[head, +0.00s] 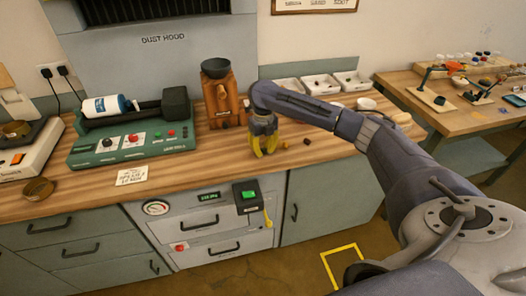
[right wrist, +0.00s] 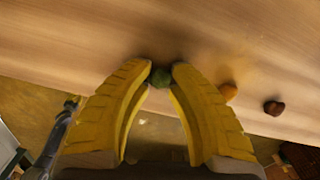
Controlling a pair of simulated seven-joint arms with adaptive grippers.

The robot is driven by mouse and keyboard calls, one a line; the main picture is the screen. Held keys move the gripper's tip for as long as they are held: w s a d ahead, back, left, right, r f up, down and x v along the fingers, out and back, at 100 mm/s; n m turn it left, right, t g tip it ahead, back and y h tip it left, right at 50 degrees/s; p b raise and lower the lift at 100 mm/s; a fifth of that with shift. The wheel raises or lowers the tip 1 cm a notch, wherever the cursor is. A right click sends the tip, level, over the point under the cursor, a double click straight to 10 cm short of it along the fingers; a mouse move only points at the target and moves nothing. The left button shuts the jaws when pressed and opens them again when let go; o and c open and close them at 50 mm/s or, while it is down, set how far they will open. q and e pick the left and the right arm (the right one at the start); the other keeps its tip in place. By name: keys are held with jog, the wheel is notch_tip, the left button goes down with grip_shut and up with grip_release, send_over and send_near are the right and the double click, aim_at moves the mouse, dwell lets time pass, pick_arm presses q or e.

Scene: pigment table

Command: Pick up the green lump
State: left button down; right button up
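The green lump (right wrist: 160,78) shows in the right wrist view, between the tips of my right gripper's two yellow fingers (right wrist: 161,70). The fingers converge, and their tips appear to touch it on both sides. In the head view my right gripper (head: 264,153) points down at the wooden bench top, and the green lump cannot be made out there, likely hidden by the fingers. I cannot tell whether the lump is clear of the surface. My left gripper is not in view.
An orange lump (right wrist: 228,91) and a dark red lump (right wrist: 274,108) lie close by on the wooden bench (head: 217,160). An orange-brown grinder (head: 222,103) stands behind left. A green machine (head: 135,137) is farther left. White trays (head: 319,84) stand at the back.

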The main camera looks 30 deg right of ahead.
grip_shut()
jog(key=shift+r, duration=0.15)
